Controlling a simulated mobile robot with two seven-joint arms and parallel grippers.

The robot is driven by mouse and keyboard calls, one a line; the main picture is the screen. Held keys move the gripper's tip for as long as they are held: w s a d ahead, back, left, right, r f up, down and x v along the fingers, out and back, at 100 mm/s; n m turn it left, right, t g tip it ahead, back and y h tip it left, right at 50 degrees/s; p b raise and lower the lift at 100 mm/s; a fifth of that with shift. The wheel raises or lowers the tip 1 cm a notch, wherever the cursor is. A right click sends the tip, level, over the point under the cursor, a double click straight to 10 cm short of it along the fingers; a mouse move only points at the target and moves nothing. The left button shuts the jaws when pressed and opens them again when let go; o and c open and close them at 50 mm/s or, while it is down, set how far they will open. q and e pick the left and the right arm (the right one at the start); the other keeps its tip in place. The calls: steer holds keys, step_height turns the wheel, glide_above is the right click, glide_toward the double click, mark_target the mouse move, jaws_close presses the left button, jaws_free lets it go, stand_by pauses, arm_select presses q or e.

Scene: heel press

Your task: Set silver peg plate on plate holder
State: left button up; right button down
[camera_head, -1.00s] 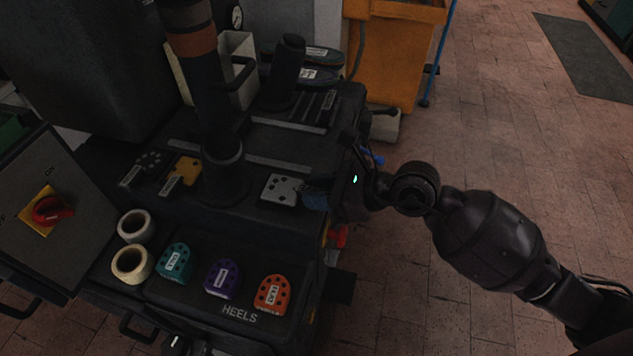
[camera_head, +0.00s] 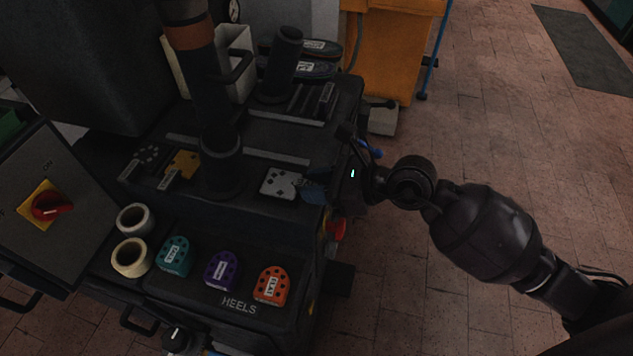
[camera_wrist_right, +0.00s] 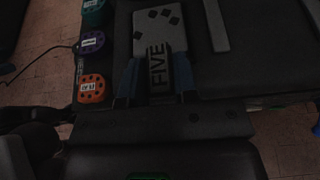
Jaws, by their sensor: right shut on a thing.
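The silver peg plate (camera_head: 280,183) is a flat light plate with dark diamond-shaped holes, and lies level at the right part of the dark bench top. In the right wrist view the plate (camera_wrist_right: 153,30) points away from me, with its dark tab marked FIVE between the fingers. My right gripper (camera_head: 314,189), with blue fingers, is shut on this tab; it also shows in the wrist view (camera_wrist_right: 157,82). I cannot tell whether the plate touches the bench. I cannot make out the plate holder for certain. My left gripper is not in view.
A thick dark column (camera_head: 218,115) stands left of the plate. A yellow plate (camera_head: 184,163) and a dark plate (camera_head: 150,154) lie beyond it. Teal, purple and orange heels (camera_head: 272,285) sit in front. A slotted rack (camera_head: 312,102) stands behind.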

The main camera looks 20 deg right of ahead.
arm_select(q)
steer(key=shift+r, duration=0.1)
arm_select(e)
steer(key=shift+f, duration=0.15)
steer(key=c, duration=0.9)
jaws_free()
steer(key=shift+o, duration=0.5)
steer(key=shift+f, duration=0.1)
steer(key=shift+s+d, duration=0.1)
steer(key=shift+s+d, duration=0.1)
steer(key=shift+d, duration=0.1)
arm_select(q)
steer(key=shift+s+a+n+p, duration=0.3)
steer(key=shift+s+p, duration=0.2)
steer(key=shift+p, duration=0.5)
arm_select(e)
steer(key=v, duration=1)
steer(key=shift+r, duration=0.3)
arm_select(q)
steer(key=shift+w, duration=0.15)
